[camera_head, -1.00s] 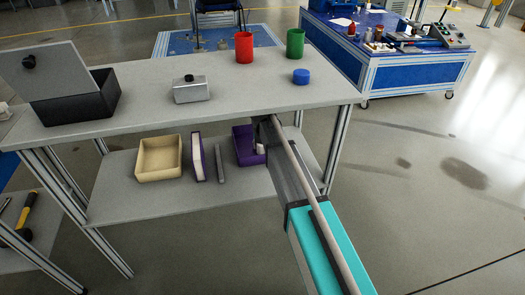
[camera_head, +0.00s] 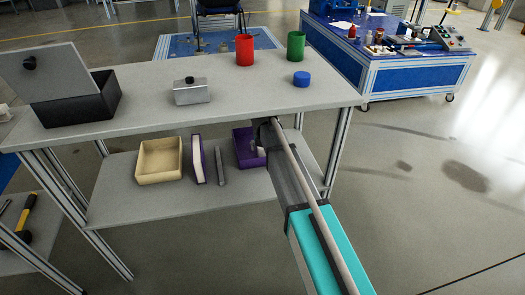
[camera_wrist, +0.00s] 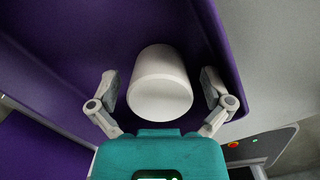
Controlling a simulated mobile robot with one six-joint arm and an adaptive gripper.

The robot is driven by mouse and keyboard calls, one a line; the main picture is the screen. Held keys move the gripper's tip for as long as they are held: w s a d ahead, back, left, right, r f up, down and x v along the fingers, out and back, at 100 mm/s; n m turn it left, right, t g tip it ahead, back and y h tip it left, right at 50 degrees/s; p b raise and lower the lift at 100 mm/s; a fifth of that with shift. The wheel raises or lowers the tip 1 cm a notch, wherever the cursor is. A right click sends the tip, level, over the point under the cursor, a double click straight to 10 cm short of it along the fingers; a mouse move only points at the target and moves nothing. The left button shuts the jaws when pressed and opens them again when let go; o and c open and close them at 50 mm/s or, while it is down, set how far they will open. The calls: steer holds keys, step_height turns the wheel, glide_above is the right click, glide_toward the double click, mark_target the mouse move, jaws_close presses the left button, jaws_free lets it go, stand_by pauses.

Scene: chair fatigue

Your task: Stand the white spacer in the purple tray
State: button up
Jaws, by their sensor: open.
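The white spacer (camera_wrist: 160,88) is a short, thick cylinder inside the purple tray (camera_wrist: 75,70) in the wrist view. One round end faces my camera. My gripper (camera_wrist: 158,76) is open, with one finger on each side of the spacer and a visible gap on both sides. In the head view the purple tray (camera_head: 242,146) lies on the lower shelf at the right, and a small white part of the spacer (camera_head: 261,151) shows beside my gripper (camera_head: 258,142). My arm hides the tray's right part. The spacer's contact with the tray floor is hidden.
The lower shelf (camera_head: 140,201) also holds a cream bin (camera_head: 142,174), a purple-and-white upright piece (camera_head: 197,160) and a grey bar (camera_head: 220,167), left of the tray. The table top (camera_head: 130,117) overhangs the shelf. Red, green and blue items stand on top.

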steer(key=shift+r, duration=0.15)
steer(key=r+p, duration=0.5)
steer(key=s+r+p, duration=0.1)
steer(key=r+p, duration=0.1)
steer(key=shift+a+r+p, duration=0.1)
steer(key=shift+r+p, duration=0.15)
steer(key=shift+p, duration=0.15)
stand_by(0.3)
